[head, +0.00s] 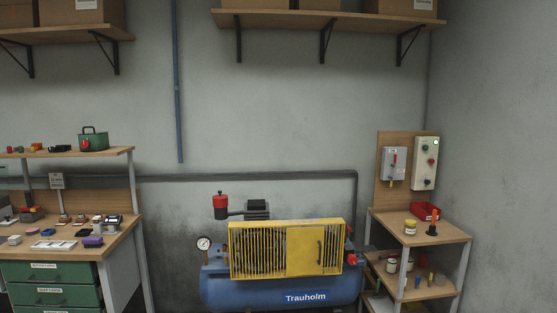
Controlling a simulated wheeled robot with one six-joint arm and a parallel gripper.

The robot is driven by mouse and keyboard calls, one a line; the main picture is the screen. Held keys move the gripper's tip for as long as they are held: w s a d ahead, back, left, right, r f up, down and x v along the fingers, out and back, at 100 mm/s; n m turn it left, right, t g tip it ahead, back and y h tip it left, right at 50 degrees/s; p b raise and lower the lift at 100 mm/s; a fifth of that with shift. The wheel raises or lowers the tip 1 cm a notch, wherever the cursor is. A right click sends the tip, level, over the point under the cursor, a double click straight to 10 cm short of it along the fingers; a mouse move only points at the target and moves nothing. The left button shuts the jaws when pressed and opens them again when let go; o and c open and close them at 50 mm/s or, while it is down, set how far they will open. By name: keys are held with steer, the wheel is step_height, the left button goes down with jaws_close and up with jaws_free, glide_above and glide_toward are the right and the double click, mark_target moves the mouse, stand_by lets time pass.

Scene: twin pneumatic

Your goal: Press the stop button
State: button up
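A pale control box (417,174) is mounted on a wooden backboard on the right, above a small shelf stand. A small red button (431,161), which looks like the stop button, sits near the middle of the box. A green lamp or button shows near the box's top right corner, with small dark controls above and below the red one. Their labels are too small to read. My gripper is not in view.
A grey switch box (388,163) with a red lever is left of the control box. Below, the wooden stand (398,233) holds jars, a red bin (425,210) and an orange-handled tool. A blue compressor (222,291) stands left, beside a workbench (122,226).

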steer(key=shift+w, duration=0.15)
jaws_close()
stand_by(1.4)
